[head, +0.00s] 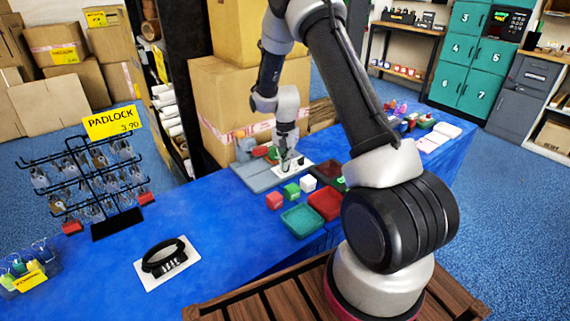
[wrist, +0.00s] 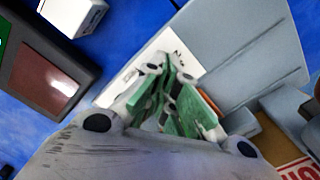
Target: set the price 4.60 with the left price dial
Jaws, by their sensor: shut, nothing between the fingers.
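My gripper (head: 287,163) is shut and points down over a white plate (head: 301,168) on the blue table. In the wrist view its green-padded fingers (wrist: 166,82) lie over the same white plate (wrist: 142,67), with nothing seen between them. Small dark markings show at the plate's edges, too small to read. The left price dial cannot be made out; the fingers cover the middle of the plate. A grey base (head: 257,178) lies beside the plate, and it also shows in the wrist view (wrist: 235,40). I cannot tell whether the fingertips touch anything.
Green and red trays (head: 301,220) and small coloured blocks (head: 292,190) lie in front of the plate. A dark device with a brown screen (wrist: 47,77) is at the wrist view's left. Cartons (head: 235,105) rise behind.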

